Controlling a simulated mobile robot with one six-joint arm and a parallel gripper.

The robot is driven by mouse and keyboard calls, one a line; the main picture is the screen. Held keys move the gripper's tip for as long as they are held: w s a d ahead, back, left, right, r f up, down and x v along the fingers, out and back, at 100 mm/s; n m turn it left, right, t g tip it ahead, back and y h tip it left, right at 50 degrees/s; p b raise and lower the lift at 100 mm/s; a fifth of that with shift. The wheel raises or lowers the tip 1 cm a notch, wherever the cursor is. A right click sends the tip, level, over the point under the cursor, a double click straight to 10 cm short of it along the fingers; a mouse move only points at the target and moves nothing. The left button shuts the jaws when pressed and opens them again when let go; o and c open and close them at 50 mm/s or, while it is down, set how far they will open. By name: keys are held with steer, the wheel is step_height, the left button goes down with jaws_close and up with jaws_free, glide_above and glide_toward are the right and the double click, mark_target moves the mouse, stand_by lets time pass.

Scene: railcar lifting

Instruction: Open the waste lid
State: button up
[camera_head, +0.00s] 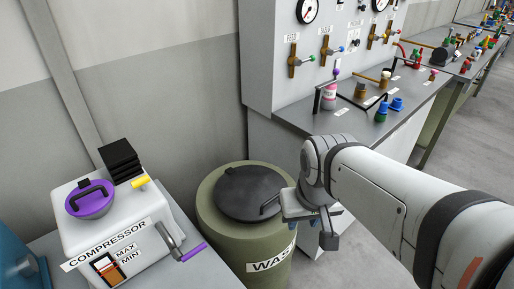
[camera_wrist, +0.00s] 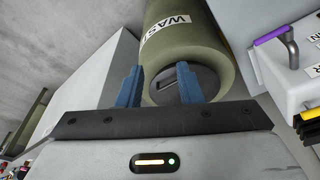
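The waste bin (camera_head: 228,232) is an olive-green drum labelled WASTE, partly cut off in the head view. Its round black lid (camera_head: 245,190) lies flat on top, with a dark bar handle (camera_head: 270,204) at the right side. My gripper (camera_head: 290,206) is at the right edge of the lid, close to the handle. In the wrist view the two blue fingers of my gripper (camera_wrist: 158,82) are spread apart, with nothing held between them. The lid (camera_wrist: 205,76) shows behind and beside the right finger; whether finger and handle touch cannot be told.
A white compressor (camera_head: 110,225) with a purple cap and lever stands on a bench to the left. A grey panel and workbench (camera_head: 385,118) with valves, gauges and small bottles stand behind the bin to the right. A wall is close behind the bin.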

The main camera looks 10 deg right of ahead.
steer(key=m+g+p, duration=0.3)
steer(key=m, duration=0.8)
glide_above(272, 198)
step_height(272, 198, down, 10)
steer(key=shift+f, duration=0.45)
step_height(272, 198, down, 8)
steer(key=shift+r+p, duration=0.25)
steer(key=shift+p, duration=0.05)
steer(key=shift+c, duration=0.4)
jaws_close()
steer(key=shift+w, duration=0.1)
